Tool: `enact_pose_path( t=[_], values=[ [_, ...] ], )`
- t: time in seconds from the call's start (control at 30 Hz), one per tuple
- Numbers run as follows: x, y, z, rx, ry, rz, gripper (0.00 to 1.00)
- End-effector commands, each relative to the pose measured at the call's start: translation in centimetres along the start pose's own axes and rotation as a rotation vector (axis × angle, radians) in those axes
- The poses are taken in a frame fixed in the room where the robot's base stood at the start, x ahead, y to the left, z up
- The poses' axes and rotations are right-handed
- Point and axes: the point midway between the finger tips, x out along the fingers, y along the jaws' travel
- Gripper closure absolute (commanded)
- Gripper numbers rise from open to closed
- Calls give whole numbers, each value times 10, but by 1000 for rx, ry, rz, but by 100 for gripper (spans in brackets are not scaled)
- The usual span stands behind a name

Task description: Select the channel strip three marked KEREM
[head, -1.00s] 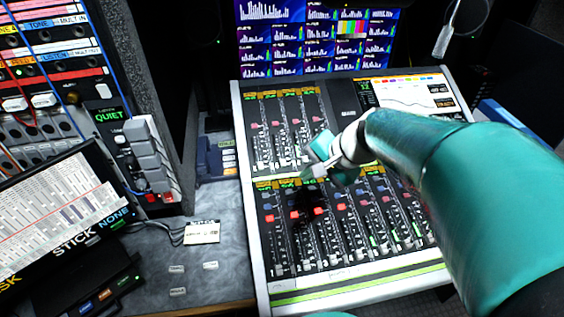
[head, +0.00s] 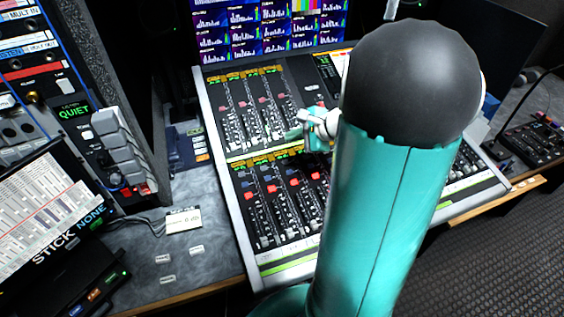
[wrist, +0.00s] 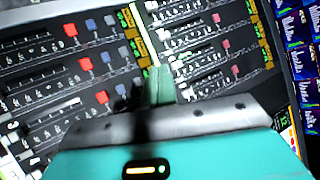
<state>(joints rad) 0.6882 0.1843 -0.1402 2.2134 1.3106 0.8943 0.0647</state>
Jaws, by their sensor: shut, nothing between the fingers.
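The mixing console (head: 233,190) has an upper bank of channel strips (head: 253,110) and a lower bank (head: 262,205), each with yellow labels along its top. The lower bank shows red and blue buttons. The label names are too small to read, so I cannot tell which strip is marked KEREM. My gripper (head: 292,134) is shut and empty, over the band between the two banks. In the wrist view its closed fingertips (wrist: 160,75) point at the pale divider between the banks; whether they touch it I cannot tell. My arm hides the right part of the console.
Multiview screens (head: 265,30) stand behind the console. A rack (head: 60,80) with cables and a QUIET sign is at the left, above a tilted display (head: 45,200). A small control box (head: 545,140) lies on the desk at right. The grey desk at front left is mostly clear.

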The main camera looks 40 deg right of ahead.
Motion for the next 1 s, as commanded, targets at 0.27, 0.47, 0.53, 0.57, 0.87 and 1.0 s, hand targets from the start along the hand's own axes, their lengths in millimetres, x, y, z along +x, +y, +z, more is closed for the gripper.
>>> enact_pose_path(
  t=[0.27, 0.47, 0.53, 0.57, 0.87, 1.0],
  values=[
    [7, 5, -1, -3, -5, 4, 100],
    [25, 18, -12, -1, -4, 7, 100],
    [32, 23, -16, -2, -5, 6, 100],
    [35, 25, -18, -3, -6, 7, 100],
    [60, 42, -34, -5, -7, 6, 100],
    [64, 46, -38, -7, -6, 6, 100]
  ],
)
